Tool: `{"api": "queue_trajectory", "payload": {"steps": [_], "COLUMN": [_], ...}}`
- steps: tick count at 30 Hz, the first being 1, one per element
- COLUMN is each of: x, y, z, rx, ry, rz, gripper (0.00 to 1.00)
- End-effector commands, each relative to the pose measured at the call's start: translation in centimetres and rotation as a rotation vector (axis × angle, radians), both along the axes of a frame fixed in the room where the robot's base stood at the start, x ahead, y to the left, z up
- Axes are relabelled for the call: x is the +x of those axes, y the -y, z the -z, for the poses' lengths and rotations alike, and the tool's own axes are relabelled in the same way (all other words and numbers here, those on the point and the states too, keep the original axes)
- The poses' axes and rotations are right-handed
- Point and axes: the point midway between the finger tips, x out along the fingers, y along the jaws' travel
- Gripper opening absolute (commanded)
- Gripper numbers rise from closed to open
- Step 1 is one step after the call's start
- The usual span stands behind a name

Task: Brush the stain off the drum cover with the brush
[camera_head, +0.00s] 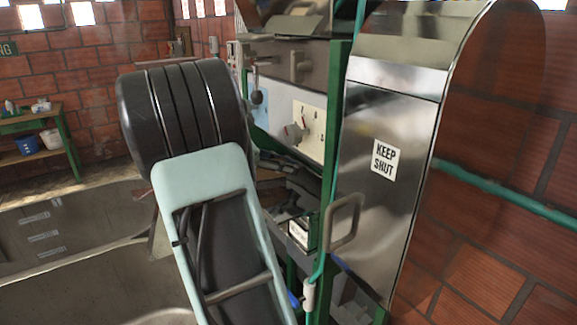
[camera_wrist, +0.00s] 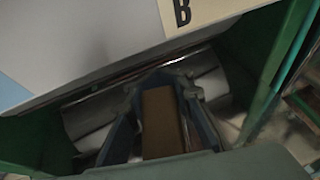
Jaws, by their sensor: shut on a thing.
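My gripper (camera_wrist: 160,84) is shut on a brown, block-shaped thing, which I take to be the brush (camera_wrist: 162,125). The brush lies between the two dark fingers, and its far end is hard to make out. A shiny, rounded metal surface, likely the drum cover (camera_wrist: 90,115), lies just beyond the fingertips in the wrist view, below a pale panel. I cannot tell whether the brush touches it. I cannot make out a stain on it. In the head view my arm stands in front of the machine and hides much of its lower part.
A tall metal guard (camera_head: 385,130) marked "KEEP SHUT", with a handle (camera_head: 345,222), stands right of my arm. A green post (camera_head: 335,130) and a control panel with a knob (camera_head: 293,132) are beside it. A green table (camera_head: 40,122) is far left; the floor there is open.

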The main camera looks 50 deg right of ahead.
Motion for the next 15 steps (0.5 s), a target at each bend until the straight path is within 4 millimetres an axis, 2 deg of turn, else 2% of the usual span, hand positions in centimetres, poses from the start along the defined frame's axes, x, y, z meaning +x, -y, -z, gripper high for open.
{"api": "queue_trajectory", "payload": {"steps": [15], "x": [-2.2], "y": [-0.6], "z": [0.1], "rx": [0.0], "ry": [0.0], "rz": [-0.001], "gripper": [0.0]}}
